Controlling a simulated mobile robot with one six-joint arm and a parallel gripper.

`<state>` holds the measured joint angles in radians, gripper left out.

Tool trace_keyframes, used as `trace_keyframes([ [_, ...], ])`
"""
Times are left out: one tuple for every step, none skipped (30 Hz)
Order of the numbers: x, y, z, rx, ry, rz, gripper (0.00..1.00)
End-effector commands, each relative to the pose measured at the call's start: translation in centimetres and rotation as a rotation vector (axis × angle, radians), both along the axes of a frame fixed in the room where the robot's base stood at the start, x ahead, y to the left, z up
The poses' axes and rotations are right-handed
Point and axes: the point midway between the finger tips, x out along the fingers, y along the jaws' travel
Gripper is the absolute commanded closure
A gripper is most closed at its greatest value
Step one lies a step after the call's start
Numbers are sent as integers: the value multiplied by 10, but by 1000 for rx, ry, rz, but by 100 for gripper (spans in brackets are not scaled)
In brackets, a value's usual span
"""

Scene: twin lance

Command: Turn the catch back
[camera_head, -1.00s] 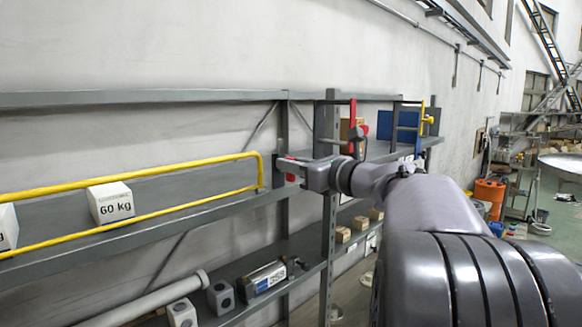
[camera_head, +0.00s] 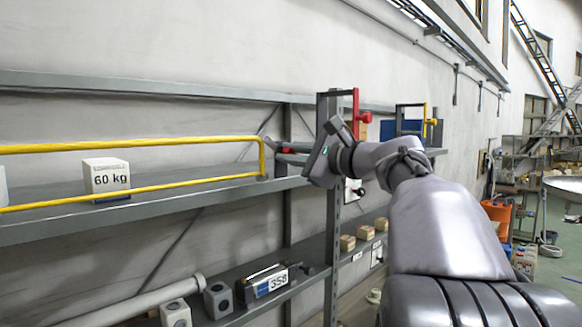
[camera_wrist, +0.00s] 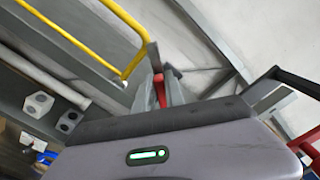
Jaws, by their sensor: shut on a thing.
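A red catch (camera_head: 287,150) sits by the right end of the yellow rail (camera_head: 130,145) on the upper shelf. It also shows in the wrist view as a short red bar (camera_wrist: 160,92). My gripper (camera_head: 290,153) reaches in from the right, its body rolled over to a slant. In the wrist view my gripper (camera_wrist: 163,80) has its fingers shut around the red bar. The fingers cover part of the catch, so how far it is turned is hard to tell.
A white 60 kg block (camera_head: 106,179) stands behind the rail. A grey shelf upright (camera_head: 327,230) and a red upright bar (camera_head: 356,112) stand close to my wrist. The lower shelf holds a device marked 358 (camera_head: 270,282) and several small boxes.

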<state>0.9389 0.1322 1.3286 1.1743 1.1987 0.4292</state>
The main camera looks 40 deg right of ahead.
Motion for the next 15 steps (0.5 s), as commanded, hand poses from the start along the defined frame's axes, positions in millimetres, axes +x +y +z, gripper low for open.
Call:
trace_keyframes([
  [0, 0, -6, -40, -2, 0, 100],
  [0, 0, -7, -69, -3, 0, 100],
  [0, 1, -7, -107, -7, 0, 100],
  [0, 1, -7, -134, -10, 1, 100],
  [0, 1, -8, -163, -12, 1, 100],
  [0, 1, -8, -199, -15, 1, 100],
  [0, 1, -8, -225, -15, 0, 100],
  [0, 1, -9, -252, -18, 0, 100],
  [0, 2, -9, -285, -22, 0, 100],
  [0, 2, -9, -310, -23, 0, 100],
  [0, 2, -9, -334, -25, 0, 100],
  [0, 2, -10, -366, -26, 0, 100],
  [0, 2, -10, -389, -28, 0, 100],
  [0, 2, -10, -410, -30, 0, 100],
  [0, 2, -10, -438, -33, 0, 100],
])
